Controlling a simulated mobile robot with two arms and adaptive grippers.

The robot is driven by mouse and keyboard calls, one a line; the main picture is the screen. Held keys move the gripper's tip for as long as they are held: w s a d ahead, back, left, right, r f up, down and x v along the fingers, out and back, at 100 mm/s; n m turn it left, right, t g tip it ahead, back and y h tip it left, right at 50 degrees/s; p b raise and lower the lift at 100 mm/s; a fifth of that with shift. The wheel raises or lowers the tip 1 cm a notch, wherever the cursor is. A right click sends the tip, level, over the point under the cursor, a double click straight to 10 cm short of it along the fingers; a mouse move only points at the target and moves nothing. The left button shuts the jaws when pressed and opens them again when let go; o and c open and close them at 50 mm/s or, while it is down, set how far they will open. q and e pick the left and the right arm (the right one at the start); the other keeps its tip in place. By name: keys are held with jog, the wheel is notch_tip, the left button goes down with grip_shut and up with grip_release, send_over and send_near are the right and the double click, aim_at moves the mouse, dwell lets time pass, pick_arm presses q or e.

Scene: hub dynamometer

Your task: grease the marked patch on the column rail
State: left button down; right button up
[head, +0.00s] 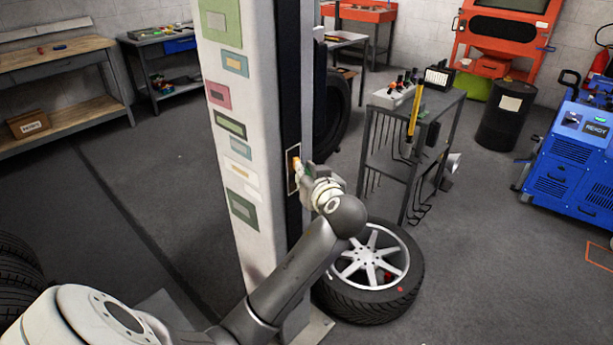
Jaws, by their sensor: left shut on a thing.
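The column (252,200) stands upright at the middle of the head view, white with several coloured labels. Its dark rail (290,85) runs up the right side. The marked patch (291,183) is a pale-outlined rectangle low on the rail. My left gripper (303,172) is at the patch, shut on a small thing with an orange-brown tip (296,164). The tip lies over the patch; I cannot tell whether it touches. The gripper and my arm hide most of the held thing. My right gripper is not in view.
A wheel with a tyre (372,270) lies at the column's foot on the right. A grey tool cart (412,150) stands behind it. A blue machine (570,155) is at the far right. A wooden bench (55,65) is at the left.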

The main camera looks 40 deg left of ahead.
pick_arm(q)
jog(key=shift+r+p, duration=1.6)
jog(key=shift+r, duration=0.75)
jog(key=shift+f, duration=0.1)
jog(key=shift+f, duration=0.1)
notch_tip(320, 180, down, 14)
jog(key=b, duration=1.1)
jog(key=shift+f, duration=0.2)
jog(key=d, duration=0.6)
jog(key=shift+s+b, duration=0.25)
jog(key=shift+b, duration=0.2)
